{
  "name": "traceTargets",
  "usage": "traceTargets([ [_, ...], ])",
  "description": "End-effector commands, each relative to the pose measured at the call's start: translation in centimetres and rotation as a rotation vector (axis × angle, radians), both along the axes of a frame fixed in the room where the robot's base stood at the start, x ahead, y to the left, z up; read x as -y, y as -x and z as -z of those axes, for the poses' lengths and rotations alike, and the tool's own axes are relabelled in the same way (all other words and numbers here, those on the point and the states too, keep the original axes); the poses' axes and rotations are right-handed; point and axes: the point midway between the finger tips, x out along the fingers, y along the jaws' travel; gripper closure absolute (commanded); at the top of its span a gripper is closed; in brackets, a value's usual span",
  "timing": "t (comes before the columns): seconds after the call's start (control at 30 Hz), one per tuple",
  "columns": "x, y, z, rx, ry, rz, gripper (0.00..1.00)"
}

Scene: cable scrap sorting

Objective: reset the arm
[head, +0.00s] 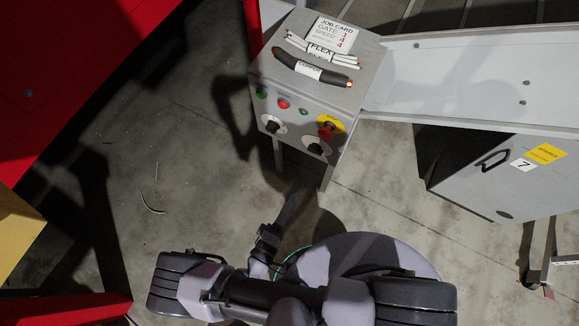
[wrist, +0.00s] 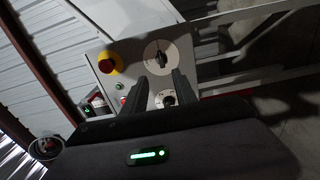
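My arm is folded low in the head view, above the concrete floor. My gripper (head: 288,210) points up the picture there, below the grey control box (head: 300,110) and apart from it. In the wrist view my gripper (wrist: 159,80) shows two dark fingers, spread apart with nothing between them. Beyond the fingers is the control box's front panel (wrist: 128,52), with a round white dial (wrist: 161,58) and a red and yellow stop button (wrist: 109,64).
Cable pieces (head: 312,68) and a job card (head: 334,34) lie on the control box. A grey chute (head: 470,75) runs right from it. A grey bin (head: 500,180) marked 7 stands at right. Red structures (head: 65,70) stand at left. Open floor (head: 180,150) lies between.

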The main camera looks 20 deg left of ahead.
Motion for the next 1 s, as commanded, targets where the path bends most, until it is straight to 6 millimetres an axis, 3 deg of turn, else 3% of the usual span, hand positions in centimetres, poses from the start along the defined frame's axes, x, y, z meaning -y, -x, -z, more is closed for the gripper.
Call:
traceTargets([
  [0.43,0.0,0.1,-0.1,0.000,-0.001,0.004,0.66],
  [0.53,-0.6,-0.4,-1.8,-0.018,-0.016,0.097,0.66],
  [0.63,-0.5,-2.5,-6.5,-0.102,-0.044,0.361,0.66],
  [0.73,1.3,-5.2,-12.9,-0.259,-0.106,0.695,0.66],
  [0.87,5.6,-7.6,-20.9,-0.523,-0.287,1.061,0.66],
  [1.0,10.7,-8.0,-28.5,-0.809,-0.638,1.297,0.66],
])
